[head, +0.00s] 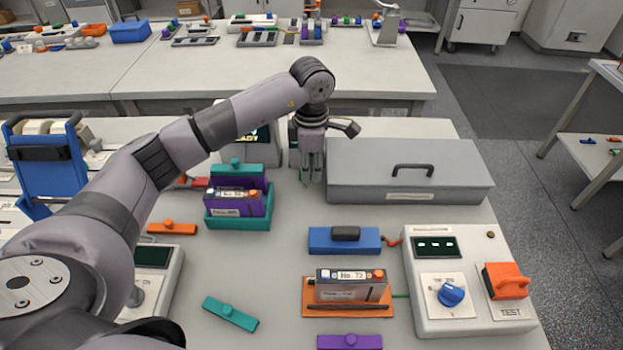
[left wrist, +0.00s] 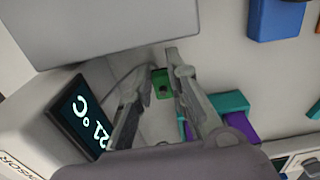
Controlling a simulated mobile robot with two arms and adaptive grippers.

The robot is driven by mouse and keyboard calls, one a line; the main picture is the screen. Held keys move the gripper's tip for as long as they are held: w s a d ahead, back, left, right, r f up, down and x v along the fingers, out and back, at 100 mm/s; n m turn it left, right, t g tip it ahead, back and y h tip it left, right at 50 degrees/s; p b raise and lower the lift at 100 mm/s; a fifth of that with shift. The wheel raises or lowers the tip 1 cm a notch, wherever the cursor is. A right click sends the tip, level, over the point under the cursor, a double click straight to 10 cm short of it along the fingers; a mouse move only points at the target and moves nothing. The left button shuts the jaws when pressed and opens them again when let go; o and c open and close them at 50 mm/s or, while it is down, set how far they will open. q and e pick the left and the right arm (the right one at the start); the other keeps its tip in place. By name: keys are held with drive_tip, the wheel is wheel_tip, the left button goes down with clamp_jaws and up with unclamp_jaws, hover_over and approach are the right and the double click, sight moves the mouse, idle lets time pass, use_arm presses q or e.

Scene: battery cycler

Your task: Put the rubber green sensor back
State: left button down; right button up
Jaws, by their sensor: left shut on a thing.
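My left gripper (head: 311,178) points down at the back of the bench, just left of the grey lidded box. In the left wrist view its two fingers (left wrist: 160,72) are shut on a small green sensor (left wrist: 161,84) with a dark round spot. A grey cable runs close by the fingers. The sensor device with its dark display (left wrist: 82,115), reading 21 °C, stands beside the gripper; in the head view my arm partly hides this display (head: 256,139). In the head view the fingers hide the green sensor. My right gripper is out of view.
The grey box (head: 410,170) with a black handle stands right of the gripper. A teal tray (head: 240,222) holding a purple battery is in front left. A blue block (head: 330,240), an orange tray (head: 310,310) and the cycler panel (head: 465,325) are nearer.

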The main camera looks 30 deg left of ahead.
sight(312, 192)
use_arm(q)
drive_tip(key=shift+f, duration=0.6)
wheel_tip(312, 192, down, 3)
drive_tip(key=shift+f+p, duration=0.15)
drive_tip(key=shift+p, duration=0.25)
drive_tip(key=shift+f, duration=0.3)
drive_tip(key=c, duration=1.5)
unclamp_jaws()
drive_tip(key=shift+c, duration=0.2)
drive_tip(key=shift+r, duration=0.1)
drive_tip(key=shift+r, duration=0.25)
drive_tip(key=shift+r+b, duration=1.45)
drive_tip(key=shift+r, duration=4.4)
